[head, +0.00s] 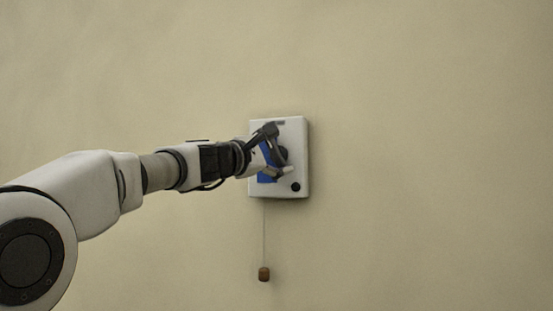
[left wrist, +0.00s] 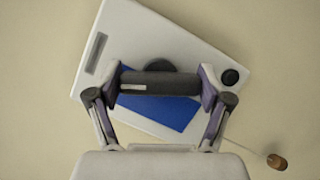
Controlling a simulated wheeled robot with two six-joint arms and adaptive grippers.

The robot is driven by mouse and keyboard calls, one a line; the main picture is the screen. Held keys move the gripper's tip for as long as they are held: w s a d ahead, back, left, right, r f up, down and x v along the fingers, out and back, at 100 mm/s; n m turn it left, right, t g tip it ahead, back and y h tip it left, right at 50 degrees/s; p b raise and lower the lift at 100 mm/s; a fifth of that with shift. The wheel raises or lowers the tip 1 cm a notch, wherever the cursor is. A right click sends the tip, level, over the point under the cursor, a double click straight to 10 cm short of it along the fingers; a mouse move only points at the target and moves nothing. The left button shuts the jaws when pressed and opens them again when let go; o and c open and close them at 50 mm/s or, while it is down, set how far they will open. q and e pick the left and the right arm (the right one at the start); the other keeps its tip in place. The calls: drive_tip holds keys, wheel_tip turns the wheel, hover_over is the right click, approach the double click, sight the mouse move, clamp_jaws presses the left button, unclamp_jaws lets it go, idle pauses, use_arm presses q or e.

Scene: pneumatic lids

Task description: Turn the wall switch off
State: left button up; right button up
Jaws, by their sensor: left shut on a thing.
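The wall switch is a white box (head: 301,165) on the wall, with a blue panel (head: 265,177) on its face; both show in the left wrist view too, the box (left wrist: 190,52) and the blue panel (left wrist: 165,108). A dark bar-shaped handle (left wrist: 160,83) on a round dark hub crosses the panel. My left gripper (head: 279,149) is at the box, its fingers shut on the two ends of the handle. In the left wrist view the left gripper (left wrist: 160,84) and box appear tilted relative to each other. In the head view the gripper partly hides the handle. My right gripper is not in view.
A round black knob (head: 295,187) sits at the box's lower right. A cord hangs below the box with a brown wooden pull (head: 264,274) on its end. The beige wall around the box is bare.

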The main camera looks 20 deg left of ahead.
use_arm(q)
drive_tip(key=n+b, duration=0.1)
drive_tip(key=n, duration=0.1)
drive_tip(key=f+n+t+b, duration=0.1)
drive_tip(key=b, duration=0.1)
drive_tip(key=shift+n+y, duration=0.3)
drive_tip(key=shift+n, duration=0.1)
drive_tip(key=n+t+y+b, duration=0.1)
drive_tip(key=n+b, duration=0.1)
drive_tip(key=n, duration=0.1)
drive_tip(key=shift+w+n+b, duration=0.1)
drive_tip(key=shift+n+b, duration=0.2)
drive_tip(key=n+t+y+b, duration=0.1)
drive_tip(key=n+y+b, duration=0.1)
drive_tip(key=n, duration=0.2)
drive_tip(key=shift+r+n, duration=0.1)
drive_tip(key=shift+n, duration=0.3)
drive_tip(key=shift+r+n+t+y+b, duration=0.1)
drive_tip(key=shift+n+t+y+b, duration=0.1)
drive_tip(key=shift+n+y, duration=0.8)
drive_tip(key=shift+n+t+y+b, duration=0.2)
drive_tip(key=shift+n+y, duration=0.3)
drive_tip(key=shift+n, duration=0.9)
drive_tip(key=o, duration=1)
drive_tip(key=shift+o, duration=0.4)
drive_tip(key=shift+r, duration=0.1)
